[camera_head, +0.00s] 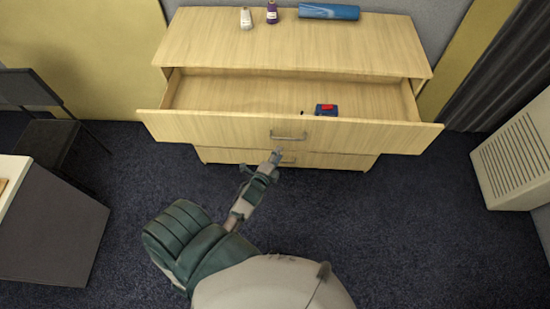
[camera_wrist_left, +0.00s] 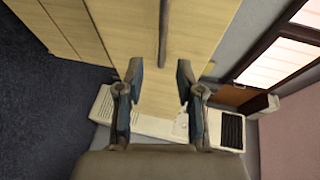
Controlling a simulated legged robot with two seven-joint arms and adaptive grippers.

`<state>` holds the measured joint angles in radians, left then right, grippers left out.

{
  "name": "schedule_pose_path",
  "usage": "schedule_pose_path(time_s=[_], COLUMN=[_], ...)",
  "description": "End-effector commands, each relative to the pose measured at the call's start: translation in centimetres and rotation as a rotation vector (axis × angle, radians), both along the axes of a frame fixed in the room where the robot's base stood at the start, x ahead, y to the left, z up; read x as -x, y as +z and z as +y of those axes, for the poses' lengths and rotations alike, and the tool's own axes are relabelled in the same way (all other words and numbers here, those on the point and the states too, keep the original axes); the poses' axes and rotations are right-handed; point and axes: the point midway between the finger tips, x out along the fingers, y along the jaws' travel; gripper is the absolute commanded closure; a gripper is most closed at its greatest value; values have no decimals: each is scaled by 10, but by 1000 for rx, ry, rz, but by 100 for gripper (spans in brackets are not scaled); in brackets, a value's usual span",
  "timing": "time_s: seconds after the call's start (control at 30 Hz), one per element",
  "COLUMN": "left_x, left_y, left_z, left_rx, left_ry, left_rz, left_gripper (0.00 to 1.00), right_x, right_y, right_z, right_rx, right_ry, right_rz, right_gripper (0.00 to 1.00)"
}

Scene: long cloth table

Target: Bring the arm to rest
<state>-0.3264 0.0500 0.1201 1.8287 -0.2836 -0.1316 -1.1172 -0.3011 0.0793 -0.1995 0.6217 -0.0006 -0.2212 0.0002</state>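My left arm reaches forward from the bottom of the head view. Its gripper (camera_head: 276,157) is in front of the wooden dresser, just below the handle (camera_head: 288,136) of the pulled-out top drawer (camera_head: 215,128). Whether it touches the dresser cannot be told from the head view. In the left wrist view the two fingers of the gripper (camera_wrist_left: 159,75) stand apart with nothing between them. A pale wood surface with a dark bar lies beyond them. My right gripper is in neither view.
A small blue and red object (camera_head: 326,109) lies in the open drawer. A white bottle (camera_head: 246,18), a purple bottle (camera_head: 272,12) and a blue roll (camera_head: 329,11) are on the dresser top. A chair (camera_head: 50,145) and grey-sided desk (camera_head: 50,235) stand left, a white vented unit (camera_head: 518,155) right.

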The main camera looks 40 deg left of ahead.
Motion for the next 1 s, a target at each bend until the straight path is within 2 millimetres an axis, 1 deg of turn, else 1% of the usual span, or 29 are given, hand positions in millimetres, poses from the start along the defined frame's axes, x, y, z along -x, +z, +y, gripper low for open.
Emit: schedule_pose_path(time_s=[0.03,0.1,0.2,0.8,0.87,0.93,0.97,1.0], left_x=[8,16,22,24,25,28,31,36], left_y=[0,2,3,2,-7,-31,-46,-70], left_z=[0,-1,-2,-3,-4,-9,-11,-16], left_rx=[0,1,0,5,24,75,106,158], left_ry=[1,1,0,0,1,4,7,14], left_rz=[2,2,1,3,17,56,81,121], left_gripper=[63,63,63,63,63,63,63,63], right_x=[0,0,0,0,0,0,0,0], right_y=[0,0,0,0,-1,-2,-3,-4], right_z=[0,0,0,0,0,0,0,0], right_rx=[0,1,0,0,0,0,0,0], right_ry=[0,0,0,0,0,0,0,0], right_rz=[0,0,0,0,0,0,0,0], right_gripper=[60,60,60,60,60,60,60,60])
